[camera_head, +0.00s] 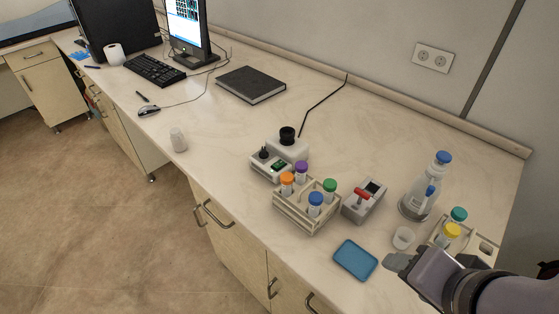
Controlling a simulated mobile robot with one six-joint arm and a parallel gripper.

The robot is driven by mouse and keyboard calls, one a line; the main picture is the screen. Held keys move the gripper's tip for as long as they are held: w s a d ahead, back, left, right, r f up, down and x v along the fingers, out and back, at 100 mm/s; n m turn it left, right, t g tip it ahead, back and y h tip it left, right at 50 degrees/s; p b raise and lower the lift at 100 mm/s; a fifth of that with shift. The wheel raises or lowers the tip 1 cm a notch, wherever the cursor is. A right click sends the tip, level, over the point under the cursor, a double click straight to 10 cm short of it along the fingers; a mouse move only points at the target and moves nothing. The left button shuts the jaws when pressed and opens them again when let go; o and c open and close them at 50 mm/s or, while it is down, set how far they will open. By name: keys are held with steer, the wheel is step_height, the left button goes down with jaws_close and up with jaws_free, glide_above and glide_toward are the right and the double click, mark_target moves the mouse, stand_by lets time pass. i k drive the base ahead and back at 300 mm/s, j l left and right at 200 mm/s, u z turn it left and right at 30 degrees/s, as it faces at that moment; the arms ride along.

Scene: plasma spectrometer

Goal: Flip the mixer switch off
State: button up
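The mixer (289,148) appears to be the white device with a black round cup on top, standing on the bench left of the tube rack. Its lower front part (265,170) carries a small black knob or switch (264,153) and a small dark-green panel (279,165). The switch position is too small to tell. My gripper (394,262) is at the lower right, near the bench's front edge. It is well apart from the mixer, right of the blue tray. Its fingers are seen edge-on, so I cannot tell whether they are open.
A tube rack (293,214) with colored caps stands in front of the mixer. Right of it are a grey device with a red lever (362,194), a blue tray (356,260), a small cup (404,238), a blue-capped bottle (420,190) and another rack (483,247). Bench left of the mixer is mostly clear.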

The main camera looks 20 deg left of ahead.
mark_target(277, 165)
steer(key=i+j+u, duration=0.1)
steer(key=j, duration=0.3)
steer(key=i+j, duration=0.15)
steer(key=j, duration=0.3)
steer(key=i+j+u, duration=0.15)
steer(key=j, duration=0.25)
steer(key=i+j, duration=0.1)
steer(key=j, duration=0.3)
steer(key=i+j+u, duration=0.15)
steer(key=j, duration=0.25)
